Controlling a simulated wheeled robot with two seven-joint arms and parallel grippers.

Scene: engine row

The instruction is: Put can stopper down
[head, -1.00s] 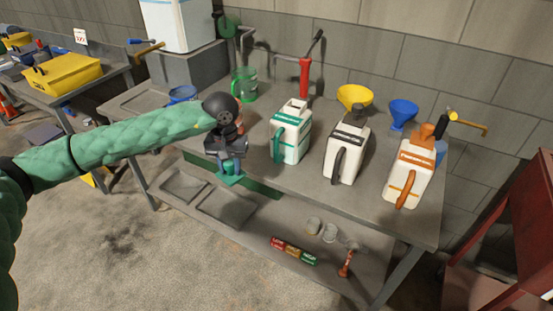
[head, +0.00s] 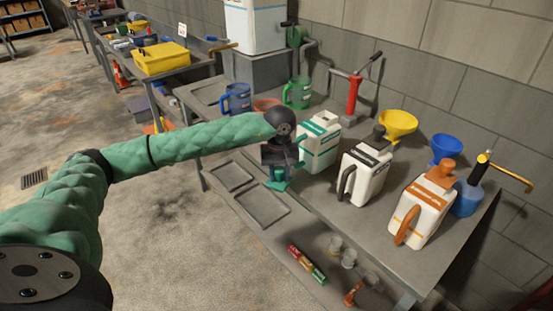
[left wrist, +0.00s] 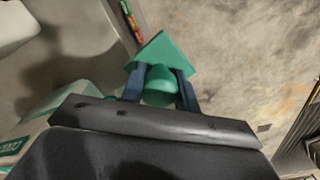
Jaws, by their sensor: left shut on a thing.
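My left gripper (head: 279,168) is shut on a green can stopper (head: 277,184), held in the air at the table's front edge, just left of the green-labelled can (head: 319,150). In the left wrist view the stopper (left wrist: 162,52) shows a flat, pointed green plate and a rounded part between the two blue-grey fingers. The green-labelled can stands upright on the table, with no stopper seen on its top. The black-labelled can (head: 362,174) has a dark stopper and the orange-labelled can (head: 420,214) an orange one. My right gripper is not in view.
On the grey table (head: 330,205) stand a blue jug (head: 237,99), a green jug (head: 298,93), a red pump (head: 353,97), a yellow funnel (head: 397,125) and a blue funnel (head: 446,149). The lower shelf holds trays, a coloured block (head: 306,264) and small jars.

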